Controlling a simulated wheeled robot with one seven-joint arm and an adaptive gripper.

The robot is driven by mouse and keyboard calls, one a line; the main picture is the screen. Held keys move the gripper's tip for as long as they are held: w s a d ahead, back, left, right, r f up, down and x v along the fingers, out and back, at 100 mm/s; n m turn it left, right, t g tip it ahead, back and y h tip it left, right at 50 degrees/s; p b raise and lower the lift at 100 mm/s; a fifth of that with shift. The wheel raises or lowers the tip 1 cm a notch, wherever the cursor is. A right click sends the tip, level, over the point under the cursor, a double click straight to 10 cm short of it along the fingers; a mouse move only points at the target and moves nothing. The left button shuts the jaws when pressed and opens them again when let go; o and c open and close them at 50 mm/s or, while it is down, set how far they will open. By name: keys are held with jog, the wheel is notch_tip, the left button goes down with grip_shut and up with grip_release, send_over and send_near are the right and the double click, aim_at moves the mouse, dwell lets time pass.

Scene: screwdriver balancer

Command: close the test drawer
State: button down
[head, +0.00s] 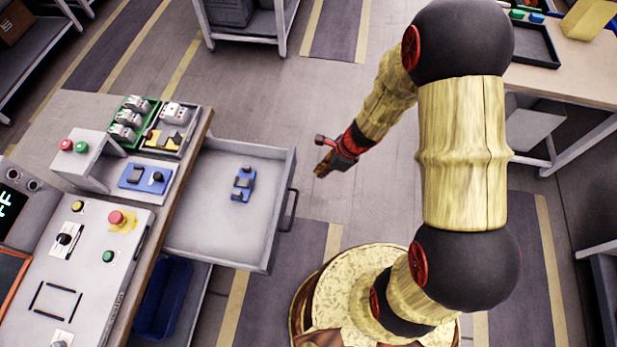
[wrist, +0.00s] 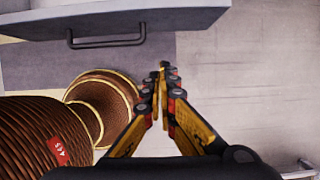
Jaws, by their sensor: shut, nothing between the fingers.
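The test drawer (head: 215,213) is grey and stands pulled out from the workbench in the head view. A blue part (head: 243,184) lies inside it. The drawer's dark bar handle (head: 289,210) is on its right-hand front face. In the wrist view the drawer front (wrist: 190,17) crosses the top, with the handle (wrist: 106,42) at upper left. My gripper (head: 322,171) is to the right of the drawer front, apart from the handle. In the wrist view my gripper (wrist: 163,70) is shut and empty, its tips below and right of the handle.
The workbench (head: 205,125) carries a control panel with buttons (head: 97,250), a green tray (head: 127,118) and small devices. A blue bin (head: 165,298) sits below. A shelf (head: 245,20) stands at the back and another table (head: 580,75) at right.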

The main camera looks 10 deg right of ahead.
jog(key=w+a+f+b, duration=0.3)
jog(key=a+f+b, duration=0.2)
jog(key=a+f, duration=0.2)
jog(key=shift+f, duration=1.05)
jog(key=shift+a, duration=0.15)
